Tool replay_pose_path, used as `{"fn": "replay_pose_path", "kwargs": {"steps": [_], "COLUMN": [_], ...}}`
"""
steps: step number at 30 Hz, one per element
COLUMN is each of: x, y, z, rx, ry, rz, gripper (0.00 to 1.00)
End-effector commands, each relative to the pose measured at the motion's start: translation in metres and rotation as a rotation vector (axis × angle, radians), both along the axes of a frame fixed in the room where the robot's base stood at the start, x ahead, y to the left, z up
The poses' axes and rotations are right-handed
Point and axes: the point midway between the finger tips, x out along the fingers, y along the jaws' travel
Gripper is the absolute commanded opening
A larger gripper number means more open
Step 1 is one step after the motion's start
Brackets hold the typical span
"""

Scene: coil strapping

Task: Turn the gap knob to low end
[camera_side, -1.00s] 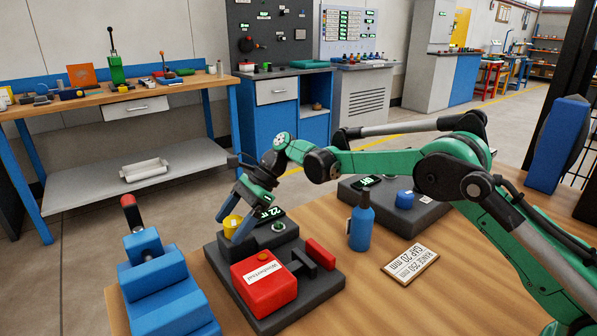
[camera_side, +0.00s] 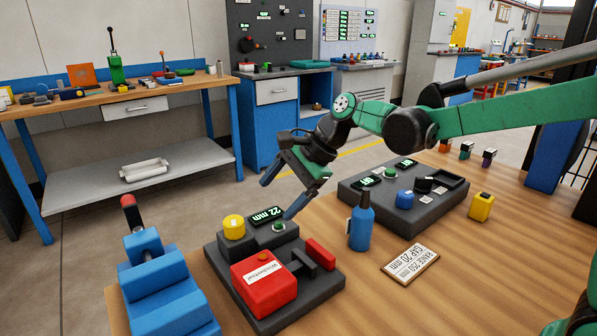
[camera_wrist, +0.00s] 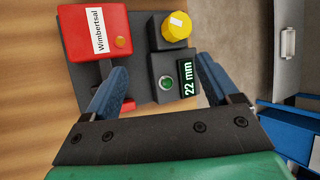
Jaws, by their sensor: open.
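A yellow knob (camera_side: 234,227) stands on the dark machine base (camera_side: 318,283), beside a display (camera_side: 267,215) reading 22 mm. In the wrist view the yellow knob (camera_wrist: 177,27) has a pale mark on its top, and the display (camera_wrist: 187,78) reads 22 mm. A green button (camera_side: 279,227) sits by the display. My gripper (camera_side: 277,200) is open and empty, above and to the right of the knob. In the wrist view my gripper (camera_wrist: 160,66) has its fingers spread either side of the green button, with the knob beyond the fingertips.
A red box (camera_side: 263,284) labelled Wimbertsal is on the same base. A blue bottle (camera_side: 361,226) stands right of it. A card (camera_side: 410,262) reads GAP 20 mm, RANGE 250 mm. A second dark panel (camera_side: 428,207) holds a blue knob (camera_side: 404,199). A blue block (camera_side: 163,284) stands left.

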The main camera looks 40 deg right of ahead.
Motion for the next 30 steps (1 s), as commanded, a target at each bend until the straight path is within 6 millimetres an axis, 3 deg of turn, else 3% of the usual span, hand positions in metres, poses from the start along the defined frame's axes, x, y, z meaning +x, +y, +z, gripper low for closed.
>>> {"fn": "replay_pose_path", "kwargs": {"steps": [14, 30], "x": [-0.064, -0.129], "y": [-0.028, -0.06], "z": [0.011, -0.006], "rx": [-0.441, -0.947], "ry": [-0.282, -0.477], "rz": [0.419, 0.95], "gripper": [0.82, 0.82]}}
